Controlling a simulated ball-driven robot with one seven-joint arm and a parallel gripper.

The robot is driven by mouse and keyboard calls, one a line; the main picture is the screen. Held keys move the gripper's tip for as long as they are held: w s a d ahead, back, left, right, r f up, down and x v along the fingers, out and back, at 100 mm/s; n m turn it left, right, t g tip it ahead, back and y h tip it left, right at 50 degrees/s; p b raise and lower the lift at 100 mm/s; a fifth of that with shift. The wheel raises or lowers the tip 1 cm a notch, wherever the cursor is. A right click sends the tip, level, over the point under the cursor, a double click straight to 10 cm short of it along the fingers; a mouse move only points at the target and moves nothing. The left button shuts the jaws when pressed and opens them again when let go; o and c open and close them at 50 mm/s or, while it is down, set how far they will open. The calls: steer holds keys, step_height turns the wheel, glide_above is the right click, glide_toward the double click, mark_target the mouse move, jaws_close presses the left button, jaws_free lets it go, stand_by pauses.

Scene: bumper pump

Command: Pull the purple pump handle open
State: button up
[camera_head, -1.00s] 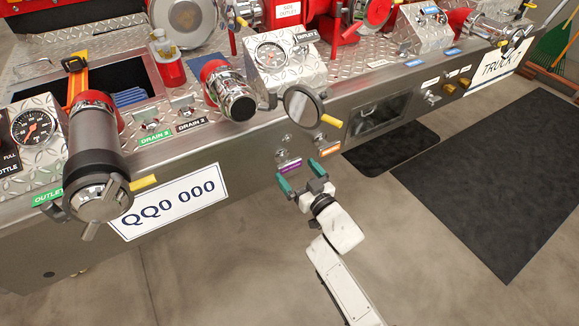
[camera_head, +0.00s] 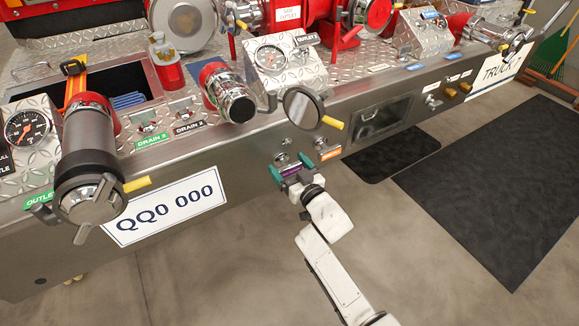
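A small purple label (camera_head: 289,171) is on the bumper's steel front face, low and near the middle of the view. Small chrome fittings (camera_head: 281,159) sit just above it, partly hidden; I cannot make out the handle's shape or whether it is pulled out. My gripper (camera_head: 291,169) has two teal fingers spread apart, one to the left and one to the right of this spot. The fingertips are close to the panel. The gripper's body partly covers the label, and I cannot tell whether any finger touches a fitting.
A round black-rimmed chrome cap with a yellow lever (camera_head: 332,122) juts out just above my gripper. An orange label (camera_head: 331,154) is to the right. A white QQ0 000 plate (camera_head: 168,205) is to the left. The floor in front is clear, with dark mats (camera_head: 490,175) at right.

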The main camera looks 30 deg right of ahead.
steer(key=c, duration=0.7)
steer(key=shift+s+r+p, duration=0.1)
steer(key=shift+s+p, duration=0.4)
steer(key=shift+p, duration=0.05)
steer(key=s+p, duration=0.2)
steer(key=s, duration=0.1)
steer(key=s+p, duration=0.2)
steer(key=s, duration=0.1)
steer(key=shift+s+f, duration=0.2)
steer(key=shift+s, duration=0.05)
steer(key=o, duration=1.2)
steer(key=shift+o, duration=0.2)
steer(key=shift+s+p, duration=0.1)
steer(key=shift+p, duration=0.2)
steer(key=s+p, duration=0.2)
steer(key=s, duration=0.8)
steer(key=shift+s, duration=0.35)
